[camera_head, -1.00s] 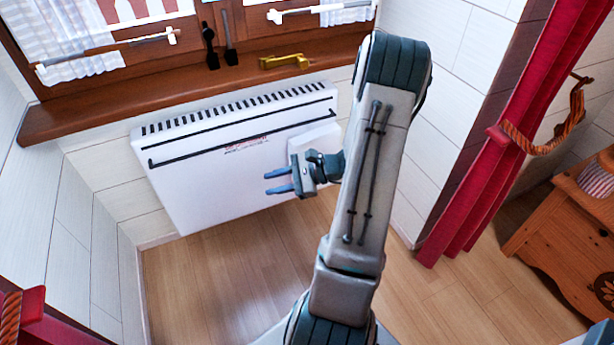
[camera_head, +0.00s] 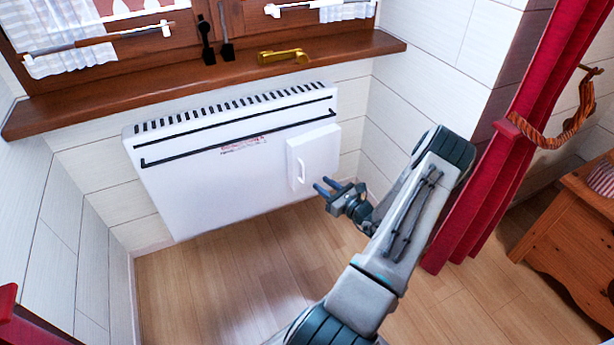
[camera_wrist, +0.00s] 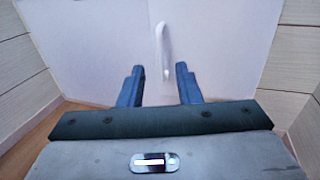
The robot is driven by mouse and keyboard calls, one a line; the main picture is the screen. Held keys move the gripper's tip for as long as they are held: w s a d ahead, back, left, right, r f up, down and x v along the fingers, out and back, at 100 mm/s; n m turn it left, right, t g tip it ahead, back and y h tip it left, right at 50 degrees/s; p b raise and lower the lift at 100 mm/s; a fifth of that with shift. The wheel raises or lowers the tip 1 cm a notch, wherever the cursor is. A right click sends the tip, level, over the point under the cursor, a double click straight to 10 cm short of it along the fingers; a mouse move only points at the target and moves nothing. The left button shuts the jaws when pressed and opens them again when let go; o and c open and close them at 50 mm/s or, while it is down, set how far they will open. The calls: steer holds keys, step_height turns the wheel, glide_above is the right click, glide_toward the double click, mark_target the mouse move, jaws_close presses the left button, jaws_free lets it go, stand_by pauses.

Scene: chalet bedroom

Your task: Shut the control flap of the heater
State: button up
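The white heater (camera_head: 215,180) hangs on the wall below the window sill. Its control flap (camera_head: 318,150) is at the right end of the front, with a white handle (camera_head: 300,170) near its left edge. The flap looks nearly parallel to the heater front; I cannot tell whether it is fully shut. My gripper (camera_head: 322,186) is just in front of and below the flap's lower part, apart from it in the head view. In the wrist view, my gripper (camera_wrist: 159,68) has its two blue fingers apart with nothing between them, and the handle (camera_wrist: 162,50) shows ahead.
The wooden window sill (camera_head: 200,82) runs above the heater and carries a brass-coloured object (camera_head: 283,56). A red curtain (camera_head: 505,165) hangs to the right of my arm, with a wooden cabinet (camera_head: 570,225) beyond. The wooden floor (camera_head: 220,275) before the heater is clear.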

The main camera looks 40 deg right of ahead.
steer(key=w+b, duration=0.2)
steer(key=w, duration=0.6)
steer(key=shift+w+a, duration=0.15)
steer(key=shift+a, duration=0.2)
jaws_close()
